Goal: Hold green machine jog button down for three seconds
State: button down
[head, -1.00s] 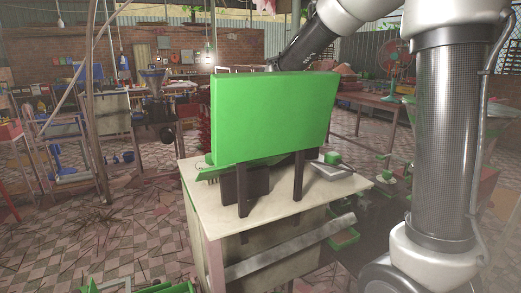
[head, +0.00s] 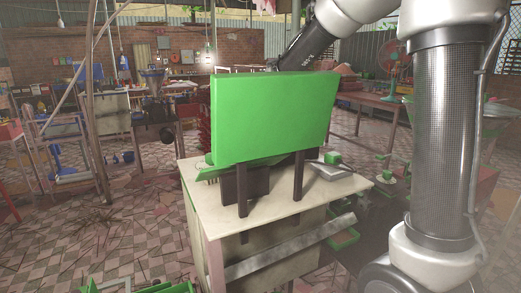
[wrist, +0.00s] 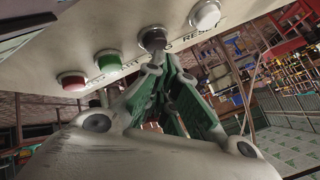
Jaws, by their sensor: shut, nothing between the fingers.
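The green machine (head: 270,118) stands on dark legs on a cream-topped table in the head view. Its button panel faces away from that view. In the wrist view the cream button panel (wrist: 120,22) carries a red button (wrist: 72,80), a green button (wrist: 108,60), a black button (wrist: 152,38) and a white button (wrist: 205,15). Lettering by the white button begins "RES"; the other labels are partly covered. My gripper (wrist: 158,62) is shut and empty, its tips at the black button. I cannot tell whether they touch or press it. The machine hides my gripper in the head view.
Shelves and a blue stand (head: 62,165) are at the left. Tiled floor is open at the left.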

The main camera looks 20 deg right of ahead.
jog(key=shift+f, duration=0.5)
dwell(0.6)
dwell(3.2)
jog(key=shift+r, duration=0.95)
jog(key=shift+r, duration=0.1)
jog(key=shift+r, duration=2.4)
